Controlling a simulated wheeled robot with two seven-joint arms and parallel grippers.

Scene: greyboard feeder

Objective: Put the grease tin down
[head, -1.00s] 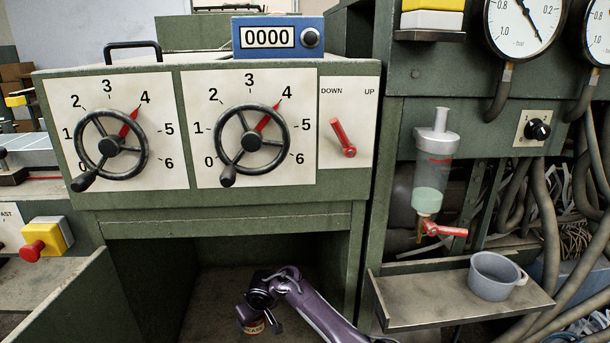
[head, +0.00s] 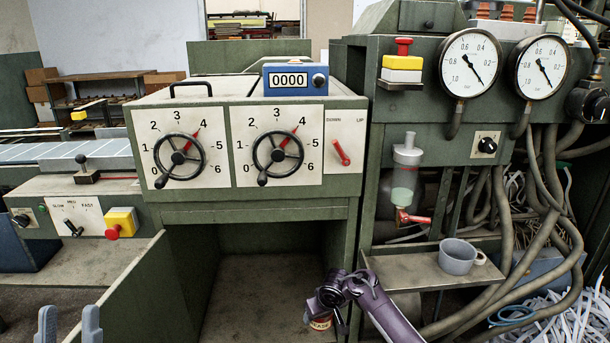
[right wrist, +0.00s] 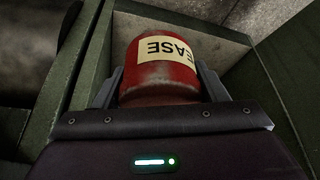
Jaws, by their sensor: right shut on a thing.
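The grease tin (head: 319,323) is red with a cream label. In the head view it shows low at the right side of the open bay (head: 262,285) under the handwheel panel, partly hidden by my right gripper (head: 322,312). The right wrist view shows the tin (right wrist: 160,68) between the two grey fingers of my right gripper (right wrist: 158,85), which is shut on it. I cannot tell whether the tin touches a surface below. My left gripper (head: 69,326) is at the bottom left of the head view, its two grey fingers apart with nothing visible between them.
The bay has a green side wall (head: 135,290) on the left and a post on the right. A narrow shelf (head: 410,272) with a grey cup (head: 457,258) juts out right of the bay. Hoses (head: 545,220) hang further right. The bay's visible floor looks clear.

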